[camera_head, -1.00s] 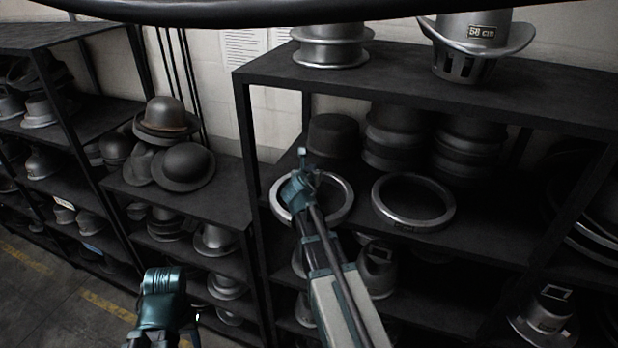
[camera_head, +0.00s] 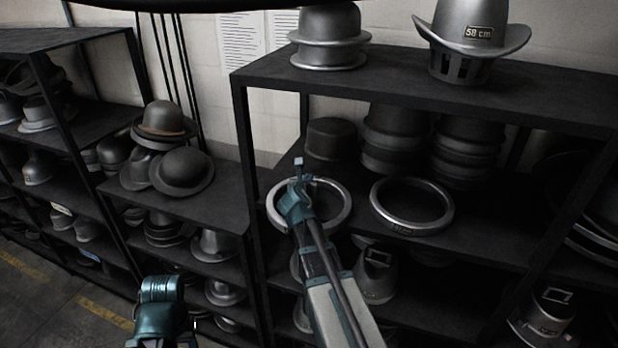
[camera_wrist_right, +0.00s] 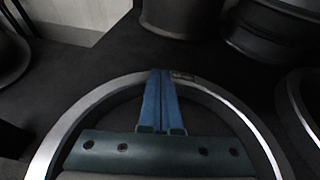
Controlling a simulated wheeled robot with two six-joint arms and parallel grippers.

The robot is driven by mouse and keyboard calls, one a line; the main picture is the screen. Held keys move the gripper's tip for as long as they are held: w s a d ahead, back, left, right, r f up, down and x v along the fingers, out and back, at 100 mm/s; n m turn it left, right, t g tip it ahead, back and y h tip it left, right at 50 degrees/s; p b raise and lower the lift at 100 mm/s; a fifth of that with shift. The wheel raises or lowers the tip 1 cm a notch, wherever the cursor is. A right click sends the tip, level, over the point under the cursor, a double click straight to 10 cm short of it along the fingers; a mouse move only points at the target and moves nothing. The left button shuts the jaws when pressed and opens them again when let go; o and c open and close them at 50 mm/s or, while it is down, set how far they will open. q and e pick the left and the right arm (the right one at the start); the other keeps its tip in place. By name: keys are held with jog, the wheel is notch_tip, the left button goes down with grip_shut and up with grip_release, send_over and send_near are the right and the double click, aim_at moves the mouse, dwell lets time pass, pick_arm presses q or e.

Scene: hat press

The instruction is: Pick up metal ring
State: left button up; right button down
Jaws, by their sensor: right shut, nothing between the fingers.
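Two silver metal rings lie on the middle shelf. The left ring (camera_head: 347,207) is partly hidden behind my right gripper (camera_head: 299,162), whose fingers are together and empty. In the right wrist view, the closed blue fingers (camera_wrist_right: 161,75) point over the far rim of the left ring (camera_wrist_right: 252,127), near a small label on it. I cannot tell whether they touch the rim. The right ring (camera_head: 410,228) lies beside it and is clear of the gripper; its edge shows in the wrist view (camera_wrist_right: 301,110). A teal part of my left arm shows low left; its fingers are not clear.
Dark hat blocks (camera_head: 332,140) stand behind the rings, with stacked forms (camera_head: 468,150) to their right. The top shelf (camera_head: 450,95) overhangs the rings. A dark post (camera_head: 243,140) stands left of them. More blocks (camera_head: 376,272) sit on the shelf below.

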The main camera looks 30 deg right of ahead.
jog(key=shift+s+f, duration=0.1)
jog(key=shift+w+d+r+p, duration=0.1)
jog(key=shift+w+r+p, duration=0.1)
jog(key=shift+r+p, duration=0.5)
jog(key=shift+f, duration=0.15)
